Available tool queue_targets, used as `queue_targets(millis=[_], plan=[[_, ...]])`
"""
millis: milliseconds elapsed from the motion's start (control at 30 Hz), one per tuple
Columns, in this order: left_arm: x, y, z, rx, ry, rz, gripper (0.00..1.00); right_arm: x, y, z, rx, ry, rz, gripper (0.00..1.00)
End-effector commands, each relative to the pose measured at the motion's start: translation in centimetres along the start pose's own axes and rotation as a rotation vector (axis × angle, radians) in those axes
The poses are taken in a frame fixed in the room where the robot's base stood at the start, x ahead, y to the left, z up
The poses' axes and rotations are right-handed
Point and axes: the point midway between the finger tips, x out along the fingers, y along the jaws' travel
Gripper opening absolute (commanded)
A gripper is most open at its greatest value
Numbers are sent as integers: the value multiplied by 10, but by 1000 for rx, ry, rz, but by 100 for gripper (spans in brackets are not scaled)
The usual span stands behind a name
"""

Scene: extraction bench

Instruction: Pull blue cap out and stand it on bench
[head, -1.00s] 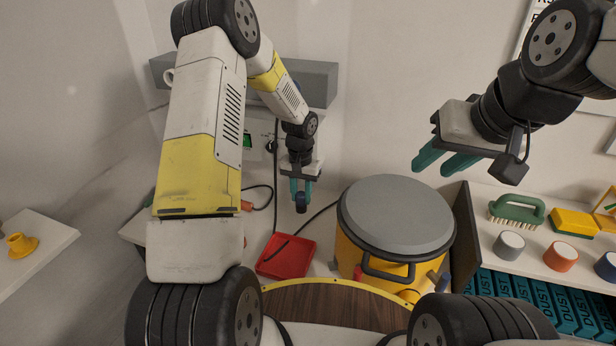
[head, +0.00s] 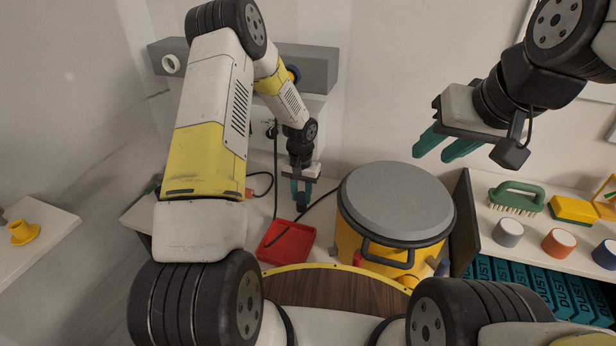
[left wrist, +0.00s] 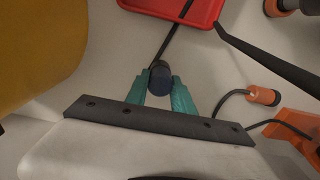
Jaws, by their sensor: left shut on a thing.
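The blue cap (head: 301,204) is a small dark blue cylinder held between the teal fingertips of my left gripper (head: 301,191). It also shows in the left wrist view (left wrist: 160,80), pinched between both fingers, end towards the camera. Whether the cap touches the bench, I cannot tell. My right gripper (head: 447,147) is open and empty, high up at the right above the drum's far side.
A red tray (head: 306,232) and black cables lie on the bench near the cap. The grey-lidded yellow drum (head: 395,203) stands right. Grey, orange and blue caps (head: 604,254) stand on the right shelf.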

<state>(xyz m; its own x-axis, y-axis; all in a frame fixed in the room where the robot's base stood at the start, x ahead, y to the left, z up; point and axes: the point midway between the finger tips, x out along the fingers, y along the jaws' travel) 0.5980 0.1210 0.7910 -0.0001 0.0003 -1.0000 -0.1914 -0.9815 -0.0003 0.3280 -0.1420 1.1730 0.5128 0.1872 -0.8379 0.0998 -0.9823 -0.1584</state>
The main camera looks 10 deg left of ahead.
Motion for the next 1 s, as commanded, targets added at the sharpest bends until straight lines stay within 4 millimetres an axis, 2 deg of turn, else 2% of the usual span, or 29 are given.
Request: queue_targets(millis=[300,333,433,767,867,1000], plan=[[4,0,0,0,0,1,0,0,0,0,0,0,0,36],[4,0,0,0,0,1,35,0,0,0,0,0,0,36],[4,0,0,0,0,1,55,0,0,0,0,0,0,36],[2,0,0,0,1,0,55,0,0,0,0,0,0,36],[-8,0,-1,-1,3,0,55,0,0,0,0,0,0,36],[-32,0,-1,-1,4,0,55,0,0,0,0,0,0,36]])
